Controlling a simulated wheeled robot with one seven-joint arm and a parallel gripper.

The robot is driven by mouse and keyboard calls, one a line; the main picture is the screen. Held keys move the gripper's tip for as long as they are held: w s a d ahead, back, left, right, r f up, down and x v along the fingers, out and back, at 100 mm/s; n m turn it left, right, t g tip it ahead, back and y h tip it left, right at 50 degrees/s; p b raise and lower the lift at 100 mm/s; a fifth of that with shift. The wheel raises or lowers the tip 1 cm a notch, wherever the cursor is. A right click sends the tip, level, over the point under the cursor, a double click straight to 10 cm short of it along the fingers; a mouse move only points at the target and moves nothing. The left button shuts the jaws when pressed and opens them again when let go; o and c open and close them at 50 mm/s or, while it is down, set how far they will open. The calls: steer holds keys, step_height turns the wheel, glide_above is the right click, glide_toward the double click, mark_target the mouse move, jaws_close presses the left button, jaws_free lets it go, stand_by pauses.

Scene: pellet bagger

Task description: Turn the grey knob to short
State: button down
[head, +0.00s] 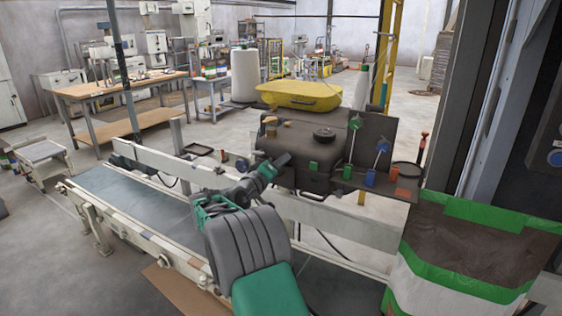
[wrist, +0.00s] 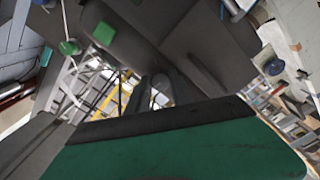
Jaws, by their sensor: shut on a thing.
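My gripper (head: 281,161) reaches to the left front of the dark grey machine box (head: 318,172) under the yellow lid. In the wrist view my gripper's dark fingers (wrist: 158,92) are closed around a small pale grey piece, which looks like the grey knob (wrist: 160,98). The fingers cover most of it, and I cannot read its pointer or any marking such as short. In the head view the knob is hidden behind my gripper.
A black round knob (head: 324,133) sits on top of the box. Green and blue levers (head: 382,146) stand to the right. A white rail (head: 330,213) runs below, above the conveyor (head: 135,203). A green-and-white bag (head: 470,260) is at the right.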

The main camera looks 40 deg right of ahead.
steer(key=shift+n, duration=0.7)
steer(key=c, duration=1.1)
jaws_free()
steer(key=b+v, duration=0.1)
steer(key=v, duration=0.7)
steer(key=shift+d, duration=0.1)
